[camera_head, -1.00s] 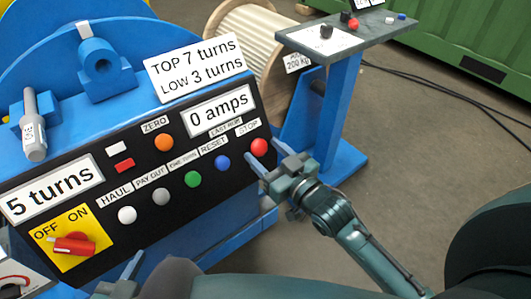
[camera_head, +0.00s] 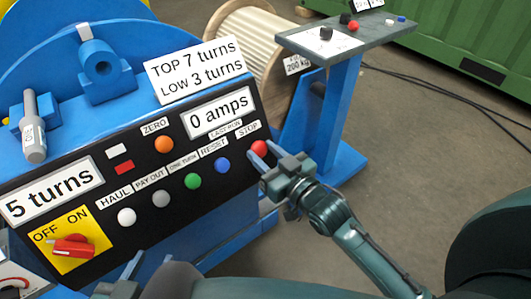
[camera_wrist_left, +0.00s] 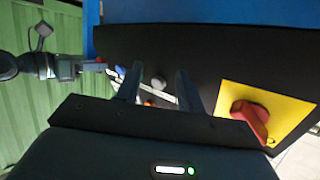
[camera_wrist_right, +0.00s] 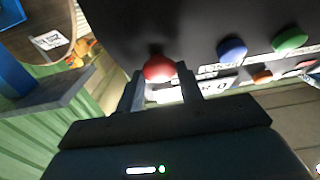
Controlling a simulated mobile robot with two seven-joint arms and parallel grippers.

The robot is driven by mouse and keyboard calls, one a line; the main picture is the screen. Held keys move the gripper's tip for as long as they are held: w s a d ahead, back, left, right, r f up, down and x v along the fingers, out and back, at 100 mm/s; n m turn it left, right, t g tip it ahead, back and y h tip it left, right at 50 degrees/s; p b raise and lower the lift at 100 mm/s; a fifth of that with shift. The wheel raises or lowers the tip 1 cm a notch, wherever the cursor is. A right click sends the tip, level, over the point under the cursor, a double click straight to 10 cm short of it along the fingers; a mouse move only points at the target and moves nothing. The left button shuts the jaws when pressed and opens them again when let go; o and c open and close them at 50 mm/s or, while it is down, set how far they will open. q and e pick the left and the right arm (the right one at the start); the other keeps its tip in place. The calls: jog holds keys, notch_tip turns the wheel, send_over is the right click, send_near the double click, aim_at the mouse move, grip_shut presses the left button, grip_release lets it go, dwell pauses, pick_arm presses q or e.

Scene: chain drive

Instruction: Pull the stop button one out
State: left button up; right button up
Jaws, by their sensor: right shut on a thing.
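The red stop button (camera_head: 259,148) is at the right end of the button row on the black panel, under the STOP label. My right gripper (camera_head: 259,152) is at the button, with a finger on either side of it. In the right wrist view the red button (camera_wrist_right: 159,68) sits between the two fingertips (camera_wrist_right: 159,76), and the jaws are closed on it. My left gripper (camera_head: 128,270) is low in the head view, in front of the panel. In the left wrist view its fingers (camera_wrist_left: 155,85) are apart with nothing between them.
The panel also carries blue (camera_head: 222,164), green (camera_head: 193,181), grey and white buttons, an orange button (camera_head: 164,144) and a red OFF/ON switch (camera_head: 74,246) on a yellow plate. A grey-topped stand (camera_head: 375,38) is at the right. Floor beyond it is mostly clear.

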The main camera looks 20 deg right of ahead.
grip_shut()
pick_arm(q)
jog(key=shift+s, duration=0.1)
pick_arm(e)
jog(key=shift+s+d+r+p, duration=0.15)
jog(key=shift+s+r+p, duration=0.3)
jog(key=shift+p, duration=0.8)
jog(key=shift+f, duration=0.2)
pick_arm(q)
jog(key=shift+s+a+r+n+t, duration=0.15)
jog(key=shift+a+r+n, duration=0.1)
jog(key=shift+r, duration=0.35)
jog(key=shift+s+a+r+n+t, duration=0.1)
jog(key=shift+a+r+n+t, duration=0.1)
jog(key=shift+r, duration=0.35)
pick_arm(e)
jog(key=o, duration=1.1)
grip_release()
pick_arm(q)
jog(key=shift+s+a+r+n+p, duration=0.1)
jog(key=shift+a+r+n+p, duration=0.1)
jog(key=shift+r+p, duration=0.2)
jog(key=shift+s+a+r+n+p, duration=0.15)
jog(key=shift+r+p, duration=0.15)
jog(key=shift+r, duration=0.2)
pick_arm(e)
jog(key=v, duration=1.3)
